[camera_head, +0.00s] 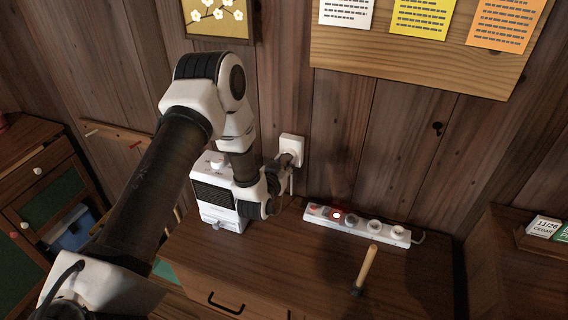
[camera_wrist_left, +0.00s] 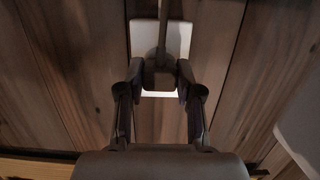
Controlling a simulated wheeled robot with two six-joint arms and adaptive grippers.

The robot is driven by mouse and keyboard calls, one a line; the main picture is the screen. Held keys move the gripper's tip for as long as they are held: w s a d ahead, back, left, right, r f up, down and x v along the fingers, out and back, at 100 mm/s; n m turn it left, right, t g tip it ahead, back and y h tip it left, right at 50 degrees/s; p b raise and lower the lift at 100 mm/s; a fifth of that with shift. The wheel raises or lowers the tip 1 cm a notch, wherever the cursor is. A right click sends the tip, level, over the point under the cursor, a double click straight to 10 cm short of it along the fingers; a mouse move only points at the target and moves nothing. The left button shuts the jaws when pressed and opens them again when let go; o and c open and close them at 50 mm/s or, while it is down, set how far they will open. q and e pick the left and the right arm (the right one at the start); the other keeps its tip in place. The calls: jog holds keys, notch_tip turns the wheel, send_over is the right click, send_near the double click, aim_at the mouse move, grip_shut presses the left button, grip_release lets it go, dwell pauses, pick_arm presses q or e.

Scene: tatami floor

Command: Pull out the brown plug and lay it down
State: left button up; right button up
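The brown plug (camera_wrist_left: 160,79) sits in front of a white wall outlet (camera_head: 292,146), which also shows in the left wrist view (camera_wrist_left: 177,38). Its cord runs upward in the left wrist view. My left gripper (camera_head: 284,162) is at the outlet with one finger on each side of the plug. In the left wrist view its fingertips (camera_wrist_left: 160,70) close against the plug's sides. The gripper covers most of the plug in the head view. Whether the prongs are still in the outlet is hidden. My right gripper is not in view.
A white power strip (camera_head: 350,225) with a red lit part lies on the brown cabinet (camera_head: 310,270). A white box-shaped device (camera_head: 212,178) stands left of the outlet, close behind my left arm. The cabinet top between has free room.

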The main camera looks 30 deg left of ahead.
pick_arm(q)
grip_shut()
jog(key=shift+s, duration=0.15)
jog(key=shift+f+p+v, duration=0.15)
jog(key=shift+f+v, duration=0.05)
jog(key=shift+v, duration=0.75)
jog(key=shift+f+p+v, duration=0.15)
jog(key=shift+p+v, duration=0.05)
jog(key=shift+v, duration=0.75)
jog(key=shift+f+p+v, duration=0.15)
jog(key=shift+f+v, duration=0.05)
jog(key=shift+v, duration=0.75)
jog(key=shift+s, duration=0.1)
